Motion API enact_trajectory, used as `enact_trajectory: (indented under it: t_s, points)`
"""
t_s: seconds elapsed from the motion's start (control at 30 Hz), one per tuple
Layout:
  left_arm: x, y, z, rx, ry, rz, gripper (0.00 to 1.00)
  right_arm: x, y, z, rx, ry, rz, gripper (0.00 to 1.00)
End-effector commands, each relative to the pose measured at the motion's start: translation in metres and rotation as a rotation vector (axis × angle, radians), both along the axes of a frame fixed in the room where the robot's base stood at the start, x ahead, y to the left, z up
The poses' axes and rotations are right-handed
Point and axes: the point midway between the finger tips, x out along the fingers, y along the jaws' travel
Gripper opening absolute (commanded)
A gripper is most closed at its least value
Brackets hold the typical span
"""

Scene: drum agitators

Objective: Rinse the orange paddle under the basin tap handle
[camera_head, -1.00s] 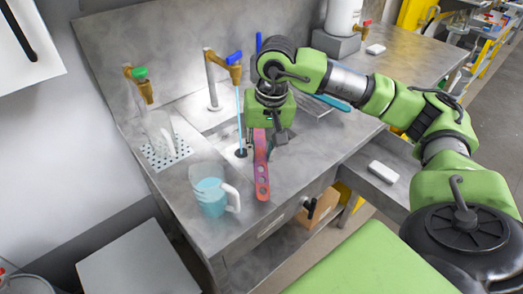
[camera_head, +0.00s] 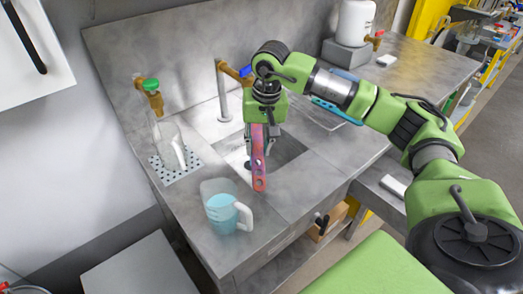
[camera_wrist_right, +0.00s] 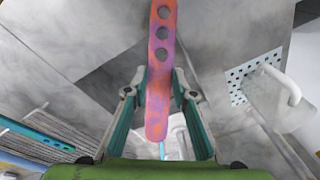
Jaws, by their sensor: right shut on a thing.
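The orange paddle (camera_head: 259,172), a flat bar with holes and pink-purple smears, hangs over the sink basin (camera_head: 285,150). My right gripper (camera_head: 262,132) is shut on it; in the right wrist view the paddle (camera_wrist_right: 160,85) lies between the two fingers (camera_wrist_right: 160,98). The brass basin tap (camera_head: 232,72) with its blue handle (camera_head: 246,72) is just behind and left of my right wrist, which partly covers it. I cannot make out a water stream now. My left gripper is not in view.
A jug of blue liquid (camera_head: 226,208) stands on the counter in front of the basin. A green-handled tap (camera_head: 151,88) is at left, above a clear jug (camera_head: 170,145) on a perforated drain plate (camera_head: 157,166). A white container (camera_head: 355,20) stands at the back right.

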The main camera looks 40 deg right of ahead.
Motion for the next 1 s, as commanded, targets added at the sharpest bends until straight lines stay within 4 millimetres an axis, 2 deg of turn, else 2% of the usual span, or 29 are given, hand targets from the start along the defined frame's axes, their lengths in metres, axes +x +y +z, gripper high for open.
enact_trajectory:
  t_s: [0.6,1.0]
  points:
    - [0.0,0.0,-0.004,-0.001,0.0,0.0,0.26,0.057,-0.018,-0.012,0.001,-0.001,-0.001,0.03]
    - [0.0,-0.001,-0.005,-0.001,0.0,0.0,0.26,0.072,-0.023,-0.015,0.0,0.0,0.0,0.03]
